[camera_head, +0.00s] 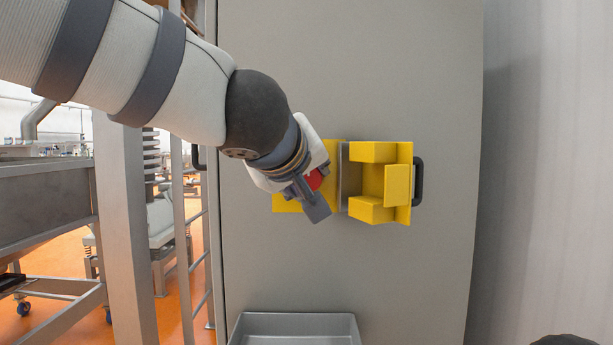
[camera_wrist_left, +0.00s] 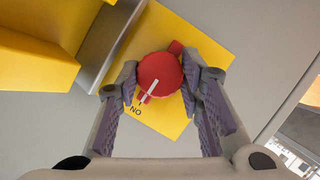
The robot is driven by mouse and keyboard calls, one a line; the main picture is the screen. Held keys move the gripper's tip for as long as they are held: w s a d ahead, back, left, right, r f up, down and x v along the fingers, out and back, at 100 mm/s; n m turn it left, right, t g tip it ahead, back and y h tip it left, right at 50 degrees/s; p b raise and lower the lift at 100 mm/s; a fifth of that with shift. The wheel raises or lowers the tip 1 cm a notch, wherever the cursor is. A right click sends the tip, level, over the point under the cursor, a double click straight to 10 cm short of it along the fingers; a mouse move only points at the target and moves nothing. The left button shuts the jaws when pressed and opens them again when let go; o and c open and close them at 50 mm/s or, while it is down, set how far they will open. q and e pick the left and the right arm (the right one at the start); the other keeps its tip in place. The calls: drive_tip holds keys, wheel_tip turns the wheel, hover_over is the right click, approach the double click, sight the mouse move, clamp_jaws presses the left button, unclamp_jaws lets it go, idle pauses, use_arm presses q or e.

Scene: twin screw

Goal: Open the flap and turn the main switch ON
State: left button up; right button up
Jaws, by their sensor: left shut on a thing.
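The yellow flap (camera_head: 398,185) stands open to the right of the switch plate, its black handle (camera_head: 419,181) on the far right side. The yellow switch plate (camera_head: 287,204) is partly hidden behind my left gripper (camera_head: 317,197). In the wrist view the red main switch knob (camera_wrist_left: 160,72) sits on the yellow plate (camera_wrist_left: 208,48), between the fingers of my left gripper (camera_wrist_left: 159,76), which is shut on it. The knob's white line points lower left, toward black letters that appear as "NO" in this view. My right gripper is not seen.
The switch is mounted on a flat grey panel (camera_head: 400,60). A grey metal tray (camera_head: 295,318) is at the bottom of the head view. Metal posts and frames (camera_head: 128,220) stand at the left over an orange floor. The panel around the flap is bare.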

use_arm(q)
drive_tip(key=shift+r, duration=0.1)
drive_tip(key=o, duration=1.2)
drive_tip(key=shift+c, duration=0.2)
drive_tip(key=shift+s, duration=0.1)
drive_tip(key=v, duration=1.1)
drive_tip(key=shift+s, duration=0.4)
drive_tip(key=shift+a, duration=0.1)
